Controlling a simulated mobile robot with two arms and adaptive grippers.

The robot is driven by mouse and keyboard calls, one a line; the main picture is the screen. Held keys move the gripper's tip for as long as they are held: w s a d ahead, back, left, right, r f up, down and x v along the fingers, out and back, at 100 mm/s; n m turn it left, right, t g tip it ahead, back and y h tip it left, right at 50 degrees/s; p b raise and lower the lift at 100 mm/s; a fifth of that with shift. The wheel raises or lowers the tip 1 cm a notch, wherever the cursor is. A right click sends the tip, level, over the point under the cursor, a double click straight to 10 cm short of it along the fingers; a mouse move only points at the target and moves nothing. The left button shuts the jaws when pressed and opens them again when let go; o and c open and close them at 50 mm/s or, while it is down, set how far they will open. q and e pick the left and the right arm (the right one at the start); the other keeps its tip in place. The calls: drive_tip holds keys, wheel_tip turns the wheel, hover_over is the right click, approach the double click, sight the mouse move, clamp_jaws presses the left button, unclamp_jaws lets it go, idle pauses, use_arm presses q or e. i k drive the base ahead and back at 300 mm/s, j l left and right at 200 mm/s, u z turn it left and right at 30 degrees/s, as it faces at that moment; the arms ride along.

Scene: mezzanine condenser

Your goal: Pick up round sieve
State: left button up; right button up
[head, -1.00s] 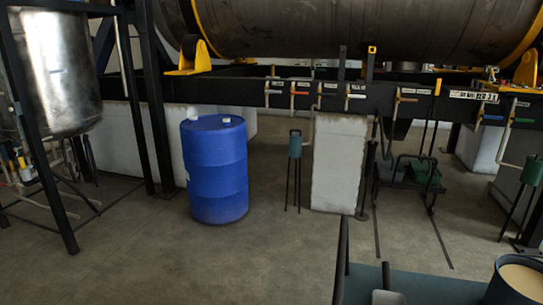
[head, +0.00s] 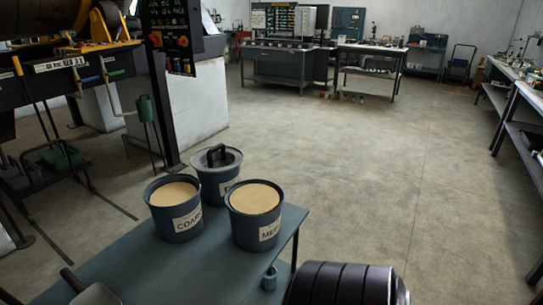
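I cannot make out a round sieve in the head view. On the blue-grey table (head: 112,252) stand a bucket of tan material labelled "COARSE" (head: 172,208) and a similar bucket with a label partly readable as "ME" (head: 255,214). Behind them is a third bucket (head: 217,178), topped by a round grey cover with a black handle.
A light grey object (head: 97,294) lies at the table's near left, cut off by the frame. A small can (head: 269,279) is below the table's right edge. Workbenches (head: 280,66) stand at the back, shelving (head: 514,115) at the right. The middle floor is open.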

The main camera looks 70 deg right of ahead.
sight(219, 158)
drive_tip(key=z, duration=1.7)
drive_tip(key=i+l+u, duration=0.1)
drive_tip(key=l+u, duration=0.15)
drive_tip(key=u, duration=0.15)
drive_tip(key=i+l+u, duration=0.1)
drive_tip(key=l+u, duration=0.15)
drive_tip(key=u, duration=0.15)
drive_tip(key=l+u, duration=0.25)
drive_tip(key=u, duration=0.2)
drive_tip(key=i+l, duration=0.05)
